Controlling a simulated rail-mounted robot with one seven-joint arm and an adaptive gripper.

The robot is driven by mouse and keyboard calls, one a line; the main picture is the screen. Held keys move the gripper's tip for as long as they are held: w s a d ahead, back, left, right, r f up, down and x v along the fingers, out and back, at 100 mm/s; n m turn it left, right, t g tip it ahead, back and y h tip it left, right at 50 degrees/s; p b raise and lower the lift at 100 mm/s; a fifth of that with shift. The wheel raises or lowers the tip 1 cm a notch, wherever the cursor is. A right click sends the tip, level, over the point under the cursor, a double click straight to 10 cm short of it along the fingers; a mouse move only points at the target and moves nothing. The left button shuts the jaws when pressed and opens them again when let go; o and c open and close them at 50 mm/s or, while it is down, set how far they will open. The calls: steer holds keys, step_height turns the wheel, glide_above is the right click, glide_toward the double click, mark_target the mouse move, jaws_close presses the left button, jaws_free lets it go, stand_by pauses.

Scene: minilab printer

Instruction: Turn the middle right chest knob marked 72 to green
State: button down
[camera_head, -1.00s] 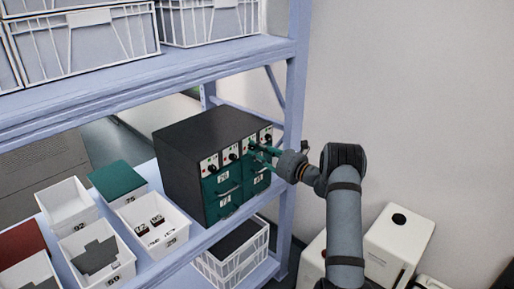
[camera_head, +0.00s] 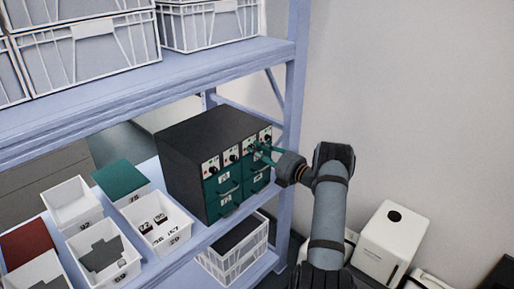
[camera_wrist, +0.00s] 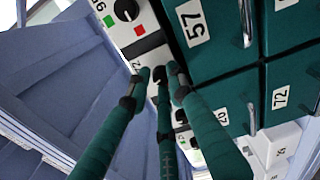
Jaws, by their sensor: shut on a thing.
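The dark chest (camera_head: 205,137) with green drawers stands on the shelf. A row of black knobs on white panels runs along the top of its front. My gripper (camera_head: 262,152) reaches from the right to the right half of that row. In the wrist view, its green fingers (camera_wrist: 160,74) are closed together at a white panel (camera_wrist: 130,38), around a knob that they mostly hide. The panel's label is partly covered; it may read 72. A neighbouring knob (camera_wrist: 127,10) has a green mark and a red mark beside it. The gripped knob's pointer is hidden.
Drawers labelled 57 (camera_wrist: 194,22) and 72 (camera_wrist: 280,98), with handles, lie beside the fingers. Open white bins (camera_head: 160,222) stand left of the chest. A shelf upright (camera_head: 294,100) rises close behind my gripper. Free space lies right of the chest.

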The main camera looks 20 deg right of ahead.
steer(key=shift+d+r+m+p, duration=0.15)
steer(key=shift+m+p, duration=0.1)
steer(key=shift+m, duration=0.6)
steer(key=shift+d+f+m+p, duration=0.1)
steer(key=shift+m+p, duration=0.15)
steer(key=shift+m, duration=0.6)
steer(key=c, duration=1.7)
jaws_free()
steer(key=shift+o, duration=0.7)
steer(key=shift+a, duration=0.15)
steer(key=v, duration=1.2)
steer(key=shift+w, duration=0.1)
